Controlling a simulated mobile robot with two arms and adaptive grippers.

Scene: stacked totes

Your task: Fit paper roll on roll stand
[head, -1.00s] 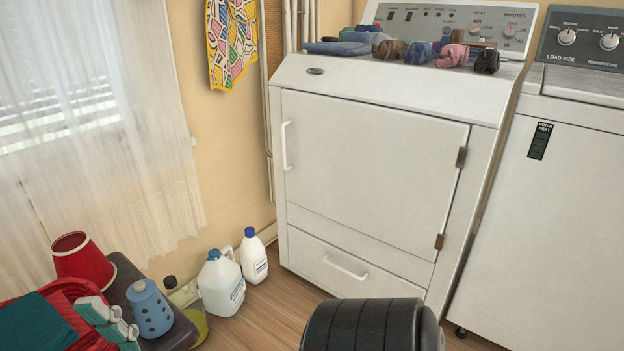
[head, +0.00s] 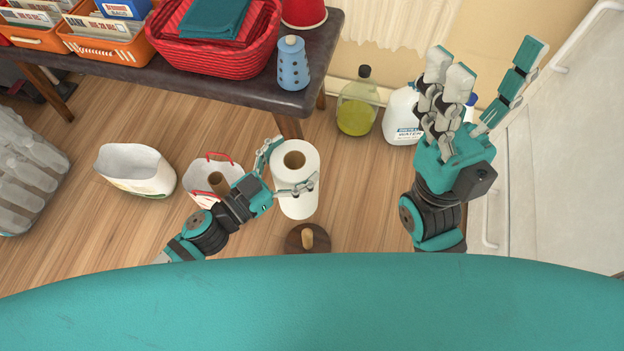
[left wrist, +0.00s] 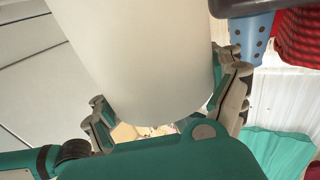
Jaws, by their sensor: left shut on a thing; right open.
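My left gripper (head: 287,170) is shut on the white paper roll (head: 297,200), with fingers on both sides of it. The roll looks roughly upright, its brown core hole facing up toward the head camera. In the left wrist view the roll (left wrist: 145,60) fills the space between the fingers. The roll stand (head: 307,238), a round dark wooden base with a lighter peg, shows just below the roll in the head view. My own teal body cuts off the view right below the stand. My right gripper (head: 485,95) is open and empty at the right, fingers spread.
A dark table (head: 250,95) at the top holds a red basket (head: 213,55), orange bins and a blue bottle (head: 293,63). Bags (head: 137,170) stand on the floor at left. A yellow-green bottle (head: 357,105) and a water jug (head: 402,115) stand by the wall.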

